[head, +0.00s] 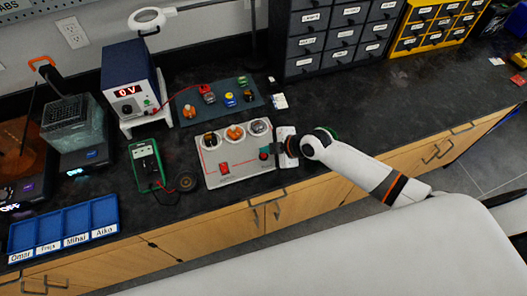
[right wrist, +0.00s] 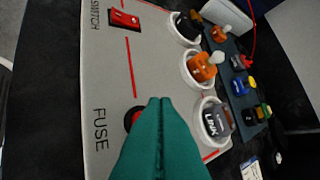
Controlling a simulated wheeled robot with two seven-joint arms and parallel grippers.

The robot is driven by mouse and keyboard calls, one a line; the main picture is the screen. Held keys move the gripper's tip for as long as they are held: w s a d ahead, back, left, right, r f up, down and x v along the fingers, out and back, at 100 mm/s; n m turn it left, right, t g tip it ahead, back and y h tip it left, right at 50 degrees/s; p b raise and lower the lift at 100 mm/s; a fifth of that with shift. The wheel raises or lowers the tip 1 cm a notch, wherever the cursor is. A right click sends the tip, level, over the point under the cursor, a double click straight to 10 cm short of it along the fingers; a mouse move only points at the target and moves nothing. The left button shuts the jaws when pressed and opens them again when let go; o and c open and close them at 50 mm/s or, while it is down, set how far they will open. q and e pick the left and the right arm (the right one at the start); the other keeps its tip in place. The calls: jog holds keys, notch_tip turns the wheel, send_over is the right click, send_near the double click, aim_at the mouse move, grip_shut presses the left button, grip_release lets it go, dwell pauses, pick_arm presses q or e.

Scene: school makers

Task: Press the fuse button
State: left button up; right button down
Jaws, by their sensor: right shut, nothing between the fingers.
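The grey panel (head: 240,175) lies on the dark bench near its front edge. In the right wrist view, the fuse button (right wrist: 131,118) is red with a dark rim, beside the printed word FUSE, and is partly hidden by my gripper. My right gripper (head: 264,153) is shut and empty over the panel's right side; its teal fingers (right wrist: 160,105) fill the lower middle of the right wrist view. I cannot tell whether the fingertips touch the button. A red rocker switch (head: 224,167) sits on the panel's left part. My left gripper is not in view.
Three round sockets with plugged parts line the panel's back, including an orange one (head: 235,132). A power supply (head: 132,85) reading 0 V stands behind left. A green multimeter (head: 147,165) lies left of the panel. A dark mat (head: 218,90) holds loose parts behind it.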

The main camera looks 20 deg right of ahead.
aim_at(267, 159)
jog(key=shift+r, duration=0.2)
notch_tip(267, 159, up, 5)
jog(key=p, duration=0.4)
jog(key=shift+f, duration=0.1)
dwell(0.5)
